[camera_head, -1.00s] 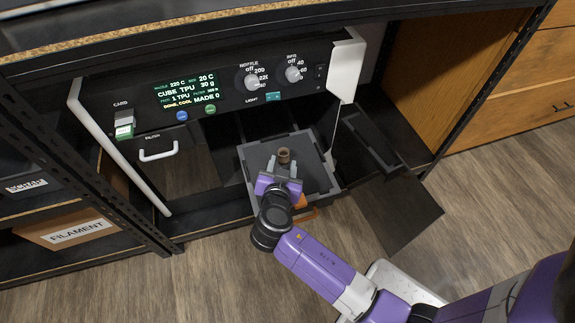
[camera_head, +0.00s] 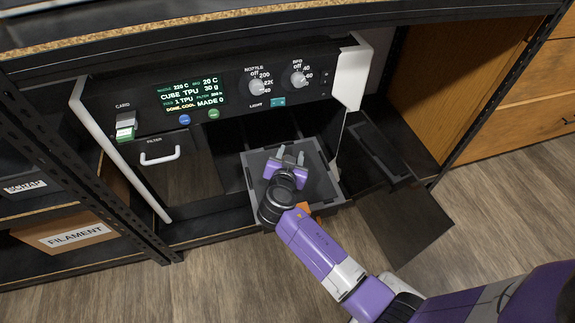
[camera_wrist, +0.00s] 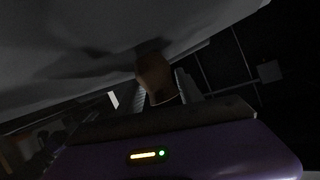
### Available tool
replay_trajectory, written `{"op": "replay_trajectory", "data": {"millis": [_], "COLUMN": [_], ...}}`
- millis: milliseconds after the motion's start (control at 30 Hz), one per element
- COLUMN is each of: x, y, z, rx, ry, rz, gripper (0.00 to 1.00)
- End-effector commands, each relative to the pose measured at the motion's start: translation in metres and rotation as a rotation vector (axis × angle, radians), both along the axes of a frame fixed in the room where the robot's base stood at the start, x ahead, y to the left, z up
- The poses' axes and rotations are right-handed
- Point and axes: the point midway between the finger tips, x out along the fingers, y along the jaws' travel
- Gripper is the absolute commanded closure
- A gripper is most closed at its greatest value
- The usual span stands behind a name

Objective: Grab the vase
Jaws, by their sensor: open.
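The vase (camera_wrist: 155,76) is a small brown piece in the wrist view, set against a large grey surface. My gripper (camera_wrist: 148,92) is open, with one finger to the left of the vase and one to the right. I cannot tell whether either finger touches it. In the head view my gripper (camera_head: 290,154) is over the grey tray (camera_head: 322,180), pointing toward the machine. The vase is not clearly visible there, and my gripper covers that spot.
The tray sticks out of a dark machine with a lit display (camera_head: 192,93) and knobs. A white side post (camera_head: 351,75) stands right of it. A dark open panel (camera_head: 405,220) lies at the right. A filament box (camera_head: 72,234) sits on the lower left shelf.

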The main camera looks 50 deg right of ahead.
Motion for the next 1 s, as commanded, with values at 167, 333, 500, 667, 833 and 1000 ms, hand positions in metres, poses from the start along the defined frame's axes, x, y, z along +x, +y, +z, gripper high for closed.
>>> {"op": "replay_trajectory", "data": {"millis": [167,333,500,667,833,1000], "x": [0.0,0.0,0.0,0.0,0.0,0.001], "y": [0.0,0.001,0.001,0.001,0.002,0.002], "z": [0.0,0.0,-0.001,0.0,0.019,0.053], "rx": [0.0,0.001,0.002,0.002,0.002,0.001], "ry": [0.0,0.0,0.0,0.002,-0.002,-0.004], "rz": [0.0,0.001,0.001,0.002,0.002,0.002], "gripper": [0.78,1.0,1.0,1.0,1.0,1.0]}}
